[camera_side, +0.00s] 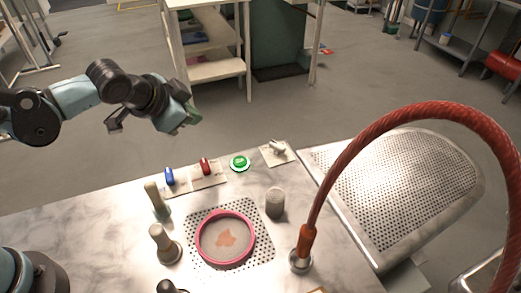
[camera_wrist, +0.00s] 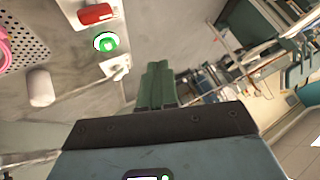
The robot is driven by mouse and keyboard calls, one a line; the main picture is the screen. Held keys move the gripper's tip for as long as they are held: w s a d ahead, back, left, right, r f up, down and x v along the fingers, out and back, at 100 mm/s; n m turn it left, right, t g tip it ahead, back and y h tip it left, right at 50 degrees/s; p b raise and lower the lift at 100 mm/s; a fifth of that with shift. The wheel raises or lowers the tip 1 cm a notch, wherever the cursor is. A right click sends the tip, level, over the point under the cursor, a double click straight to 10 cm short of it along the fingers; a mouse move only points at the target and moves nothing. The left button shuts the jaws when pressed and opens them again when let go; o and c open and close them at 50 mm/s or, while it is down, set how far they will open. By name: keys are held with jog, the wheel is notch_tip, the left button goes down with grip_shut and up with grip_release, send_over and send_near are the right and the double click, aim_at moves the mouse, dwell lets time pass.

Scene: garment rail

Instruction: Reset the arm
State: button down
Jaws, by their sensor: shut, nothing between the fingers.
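My arm (camera_side: 125,92) reaches out from the left in the side view, bent and raised above the far left edge of the table. My gripper (camera_side: 192,115) is at its end, in the air and away from everything on the table. In the wrist view the green fingers of my gripper (camera_wrist: 157,84) lie together, with nothing between them.
The marble table (camera_side: 100,235) holds a pink-rimmed round screen (camera_side: 253,238), several knobbed posts, blue (camera_side: 169,176) and red (camera_side: 206,166) switches, a green button (camera_side: 240,162) and a grey cylinder (camera_side: 275,203). A red hose (camera_side: 345,150) arches at right.

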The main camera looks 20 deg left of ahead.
jog(key=s+a+r+n+g, duration=0.1)
jog(key=s+a+r+n, duration=0.1)
jog(key=s+a+n, duration=0.5)
jog(key=s+a, duration=0.4)
jog(key=shift+s+y, duration=0.2)
jog(key=shift+y, duration=0.2)
dwell(0.5)
